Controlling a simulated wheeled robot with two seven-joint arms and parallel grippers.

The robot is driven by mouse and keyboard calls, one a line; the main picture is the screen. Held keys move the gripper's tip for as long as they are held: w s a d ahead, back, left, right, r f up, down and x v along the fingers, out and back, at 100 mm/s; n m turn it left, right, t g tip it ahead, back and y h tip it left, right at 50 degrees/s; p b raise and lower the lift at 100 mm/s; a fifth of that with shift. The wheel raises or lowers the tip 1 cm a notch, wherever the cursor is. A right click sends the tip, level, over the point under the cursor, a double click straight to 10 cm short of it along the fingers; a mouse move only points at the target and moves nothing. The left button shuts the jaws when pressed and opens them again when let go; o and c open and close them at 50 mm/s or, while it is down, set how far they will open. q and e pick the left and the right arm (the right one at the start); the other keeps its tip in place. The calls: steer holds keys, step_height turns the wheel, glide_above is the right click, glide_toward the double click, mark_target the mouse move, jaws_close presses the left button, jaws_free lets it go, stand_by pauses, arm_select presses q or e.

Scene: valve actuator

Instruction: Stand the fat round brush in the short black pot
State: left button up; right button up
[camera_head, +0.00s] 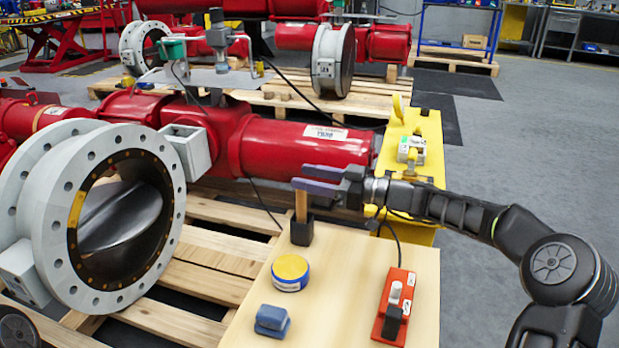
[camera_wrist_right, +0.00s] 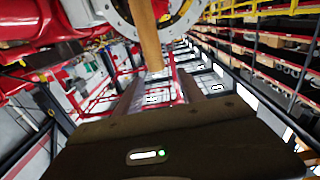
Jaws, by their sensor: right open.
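A wooden stick, seemingly the brush's handle (camera_head: 301,205), stands upright in the short black pot (camera_head: 302,233) at the back left of the light wooden board. No bristles can be made out. My right gripper (camera_head: 308,179) is open, level, at the stick's upper end, with its fingers pointing left. In the right wrist view the wooden stick (camera_wrist_right: 147,36) shows just ahead of and between the open fingers (camera_wrist_right: 158,88). I cannot tell whether a finger touches it. My left gripper is out of view.
On the wooden board (camera_head: 345,270) are a yellow and blue round tin (camera_head: 290,272), a blue block (camera_head: 271,320) and a red box with a switch (camera_head: 394,305). A large grey valve flange (camera_head: 55,230) stands to the left. A yellow stand (camera_head: 425,130) is behind.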

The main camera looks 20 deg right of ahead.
steer(key=p+v, duration=0.1)
steer(key=v, duration=0.6)
steer(key=shift+s+d, duration=0.2)
steer(key=shift+d, duration=0.1)
stand_by(1.1)
